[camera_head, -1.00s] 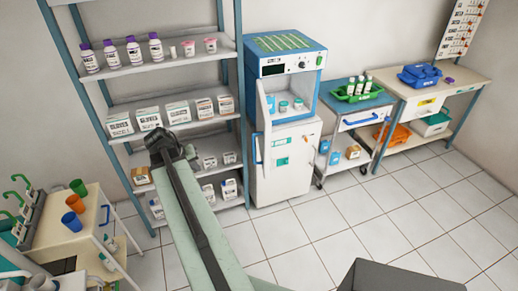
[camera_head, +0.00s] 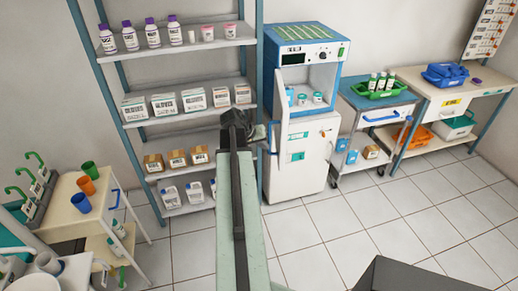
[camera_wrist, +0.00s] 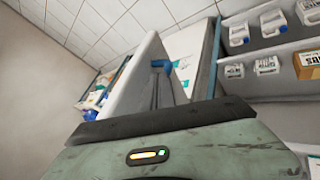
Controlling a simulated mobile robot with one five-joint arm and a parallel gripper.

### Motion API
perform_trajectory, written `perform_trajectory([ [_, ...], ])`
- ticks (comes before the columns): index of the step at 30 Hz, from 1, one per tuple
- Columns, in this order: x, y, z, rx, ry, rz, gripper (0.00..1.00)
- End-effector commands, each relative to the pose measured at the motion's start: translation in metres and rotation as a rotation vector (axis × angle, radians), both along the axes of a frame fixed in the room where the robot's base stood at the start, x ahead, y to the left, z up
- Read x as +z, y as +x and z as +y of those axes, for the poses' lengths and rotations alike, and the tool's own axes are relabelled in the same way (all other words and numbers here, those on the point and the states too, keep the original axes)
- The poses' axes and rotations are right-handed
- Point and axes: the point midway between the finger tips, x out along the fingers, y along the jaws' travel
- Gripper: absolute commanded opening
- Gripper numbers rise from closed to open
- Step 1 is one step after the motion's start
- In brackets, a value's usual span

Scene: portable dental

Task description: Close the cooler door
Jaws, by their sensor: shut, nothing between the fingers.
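The cooler (camera_head: 333,55) is a blue-framed unit with an open front compartment holding small cups. Its white door (camera_head: 293,92) stands open, swung out at the left and seen nearly edge-on, with a blue handle (camera_head: 271,139) low on it. My gripper (camera_head: 257,132) is just left of this handle, partly hidden behind my wrist. In the wrist view the door is a large pale panel (camera_wrist: 122,82), and the blue handle (camera_wrist: 161,65) lies just beyond the fingertips of my gripper (camera_wrist: 168,86). The gripper is shut and empty. I cannot tell whether it touches the door.
A shelf rack (camera_head: 180,118) with boxes and bottles stands close on the left. A white cabinet (camera_head: 312,175) is under the cooler. A cart (camera_head: 358,104) with a green tray (camera_head: 376,88) stands to the right. The tiled floor (camera_head: 370,235) in front is clear.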

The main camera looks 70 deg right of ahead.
Motion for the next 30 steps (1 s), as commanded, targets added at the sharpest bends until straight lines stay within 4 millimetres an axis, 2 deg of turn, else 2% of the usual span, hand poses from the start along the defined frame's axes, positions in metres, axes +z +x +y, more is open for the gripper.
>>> perform_trajectory([
  [3,0.001,-0.019,-0.008,-0.002,-0.001,-0.001,0.0],
  [8,0.001,-0.033,-0.015,-0.001,0.001,0.0,0.0],
  [18,0.001,-0.037,-0.017,0.0,0.0,0.0,0.0],
  [19,0.001,-0.037,-0.026,-0.003,0.0,-0.001,0.0],
  [22,0.001,-0.038,-0.019,0.003,0.0,-0.001,0.0],
  [30,0.001,-0.045,-0.019,0.112,0.0,-0.002,0.0],
])
